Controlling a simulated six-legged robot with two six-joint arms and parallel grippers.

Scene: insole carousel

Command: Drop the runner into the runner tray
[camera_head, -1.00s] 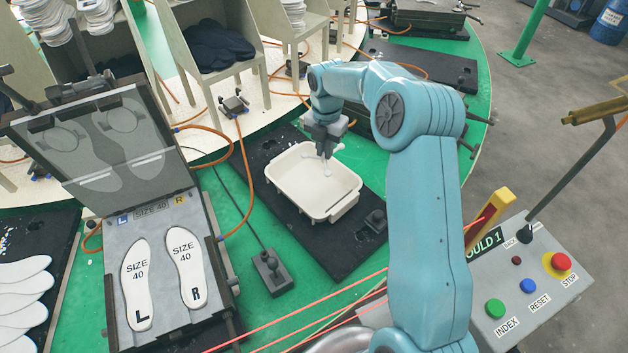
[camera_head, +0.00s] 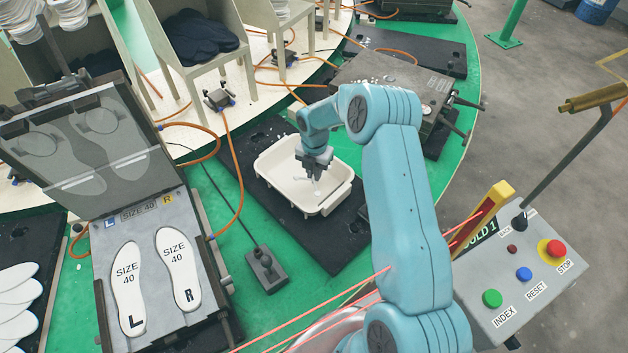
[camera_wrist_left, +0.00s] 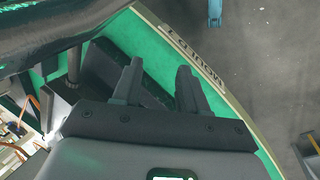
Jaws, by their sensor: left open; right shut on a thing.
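The runner tray (camera_head: 277,187) is a cream, open tray with rounded corners and end handles, on a black plate in the middle of the head view. My right gripper (camera_head: 316,178) points down over the tray's right half. It is shut on the runner (camera_head: 317,188), a small pale piece that shows just below the fingers against the tray floor. Whether the runner touches the floor I cannot tell. My left gripper (camera_wrist_left: 155,88) shows in the left wrist view with its two dark fingers apart and nothing between them.
An open mould (camera_head: 155,265) with two white insoles marked size 40 stands at left. A control panel (camera_head: 525,265) with buttons is at right. A grey mould block (camera_head: 395,85) is behind my right arm. Orange hoses (camera_head: 237,190) and a black foot block (camera_head: 265,268) lie near the tray.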

